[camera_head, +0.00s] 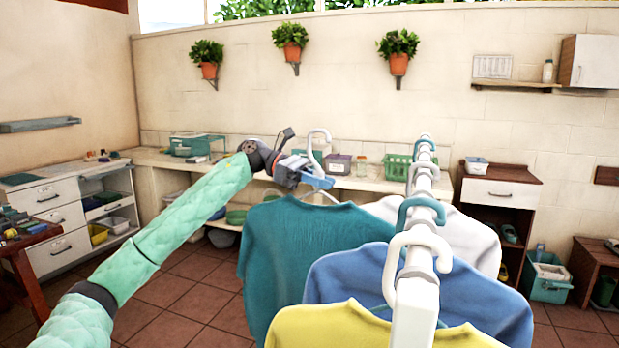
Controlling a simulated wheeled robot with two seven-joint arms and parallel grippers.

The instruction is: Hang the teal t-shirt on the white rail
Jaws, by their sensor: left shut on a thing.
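The teal t-shirt (300,245) is on a hanger with a white hook (318,145). My left gripper (318,180) is shut on this hanger near the base of its hook and holds the shirt up, left of the rail. The white rail (415,310) runs away from me at the right of centre. The hook stands upright, apart from the rail in the picture. A yellow shirt (330,328), a blue shirt (340,270) and a white shirt (465,235) hang along the rail. The yellow and blue shirts cover part of the teal one. My right gripper is not in view.
White and teal hooks (420,212) sit on the rail, with short gaps between them. A long counter (160,158) with baskets and boxes stands behind. A drawer cabinet (55,215) is at the left. Tiled floor (190,290) is open left of the shirts.

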